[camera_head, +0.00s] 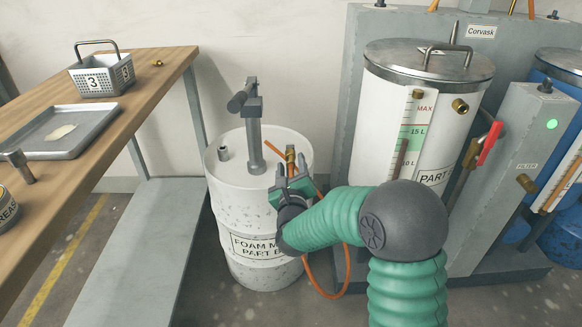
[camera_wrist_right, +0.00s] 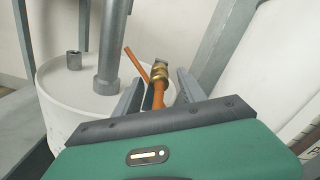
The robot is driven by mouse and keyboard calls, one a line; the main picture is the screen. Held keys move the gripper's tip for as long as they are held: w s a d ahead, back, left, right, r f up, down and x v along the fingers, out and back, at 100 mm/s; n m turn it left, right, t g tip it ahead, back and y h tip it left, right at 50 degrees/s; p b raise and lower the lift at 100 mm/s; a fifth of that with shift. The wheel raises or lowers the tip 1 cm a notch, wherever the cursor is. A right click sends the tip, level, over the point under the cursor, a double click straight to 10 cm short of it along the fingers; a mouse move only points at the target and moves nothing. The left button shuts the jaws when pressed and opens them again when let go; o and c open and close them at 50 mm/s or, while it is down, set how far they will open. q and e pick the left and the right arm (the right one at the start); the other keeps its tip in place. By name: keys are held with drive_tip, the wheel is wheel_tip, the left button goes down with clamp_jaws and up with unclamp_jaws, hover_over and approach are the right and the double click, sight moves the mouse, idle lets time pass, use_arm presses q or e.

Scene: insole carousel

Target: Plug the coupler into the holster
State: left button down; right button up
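The brass coupler (camera_head: 291,155) on its orange hose (camera_head: 347,265) is at the right side of the drum top. It also shows in the right wrist view (camera_wrist_right: 158,72). My right gripper (camera_head: 291,182) reaches over the drum's right edge. In the wrist view the gripper (camera_wrist_right: 160,76) has its fingers apart on either side of the coupler, with gaps visible. The holster cannot be identified surely; a short grey socket (camera_head: 223,153) stands on the drum top at left, also in the wrist view (camera_wrist_right: 73,60). My left gripper is out of view.
The white drum (camera_head: 235,205) carries an upright grey pump (camera_head: 254,135). A wooden table (camera_head: 150,85) with a metal tray (camera_head: 95,140) and a perforated basket (camera_head: 100,78) is at left. A white tank (camera_head: 385,85) and grey machine stand at right.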

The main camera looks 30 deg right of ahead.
drive_tip(key=p+v, duration=1.6)
drive_tip(key=p, duration=0.1)
drive_tip(key=shift+s+a, duration=0.2)
drive_tip(key=shift+s, duration=0.2)
drive_tip(key=shift+f, duration=0.1)
